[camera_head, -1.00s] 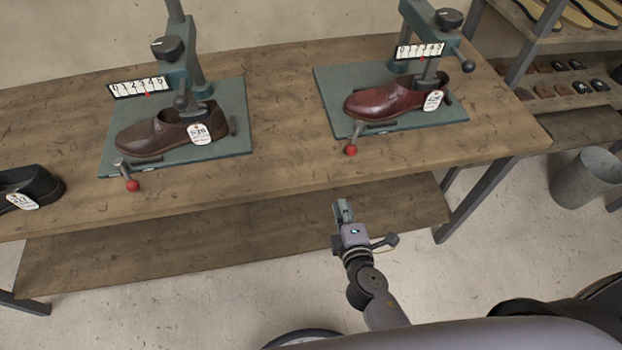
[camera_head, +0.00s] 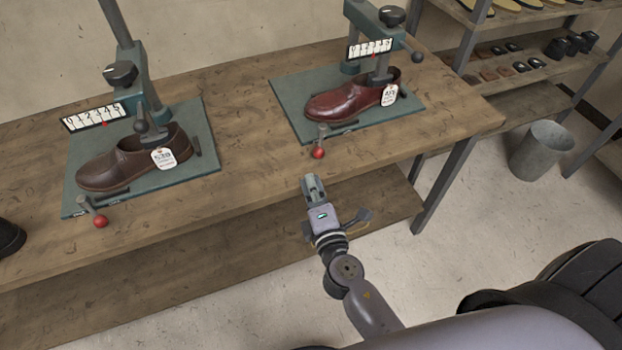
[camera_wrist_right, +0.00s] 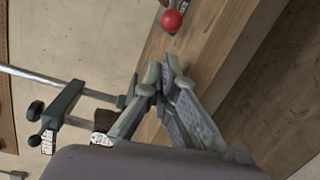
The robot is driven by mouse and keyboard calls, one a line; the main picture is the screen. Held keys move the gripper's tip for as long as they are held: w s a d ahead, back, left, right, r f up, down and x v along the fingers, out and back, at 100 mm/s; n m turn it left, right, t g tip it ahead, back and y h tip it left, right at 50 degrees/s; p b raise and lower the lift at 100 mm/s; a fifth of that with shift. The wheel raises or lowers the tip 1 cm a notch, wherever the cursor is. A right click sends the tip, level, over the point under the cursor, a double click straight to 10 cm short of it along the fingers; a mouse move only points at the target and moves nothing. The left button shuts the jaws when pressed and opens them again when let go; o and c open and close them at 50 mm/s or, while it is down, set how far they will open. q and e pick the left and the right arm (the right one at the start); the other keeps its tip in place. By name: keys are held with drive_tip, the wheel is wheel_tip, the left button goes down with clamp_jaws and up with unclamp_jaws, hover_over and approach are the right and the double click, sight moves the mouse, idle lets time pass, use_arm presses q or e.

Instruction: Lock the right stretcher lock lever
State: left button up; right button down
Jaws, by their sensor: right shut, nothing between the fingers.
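The right stretcher's lock lever (camera_head: 320,142) is a short metal arm ending in a red ball, at the front edge of the right green base plate (camera_head: 289,104). Its red ball also shows at the top of the right wrist view (camera_wrist_right: 172,21). A red-brown shoe (camera_head: 345,101) with a white tag sits on that stretcher. My right gripper (camera_head: 313,184) is just in front of the table edge, below the ball and apart from it. Its fingers are shut and empty; the fingertips show in the right wrist view (camera_wrist_right: 160,78). My left gripper is not in view.
The left stretcher carries a brown shoe (camera_head: 130,163) and has its own red-ball lever (camera_head: 100,221). The wooden table (camera_head: 235,170) is bare between the two plates. A grey bin (camera_head: 541,150) and shelves (camera_head: 520,65) stand at the right.

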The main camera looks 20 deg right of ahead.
sight(305, 168)
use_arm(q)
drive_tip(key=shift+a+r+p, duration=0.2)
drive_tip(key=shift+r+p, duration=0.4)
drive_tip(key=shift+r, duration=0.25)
use_arm(e)
drive_tip(key=w, duration=0.7)
drive_tip(key=shift+w+d+f, duration=0.25)
drive_tip(key=shift+w+d, duration=0.05)
drive_tip(key=shift+d, duration=0.05)
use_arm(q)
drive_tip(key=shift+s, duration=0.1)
use_arm(e)
drive_tip(key=shift+s+d, duration=0.1)
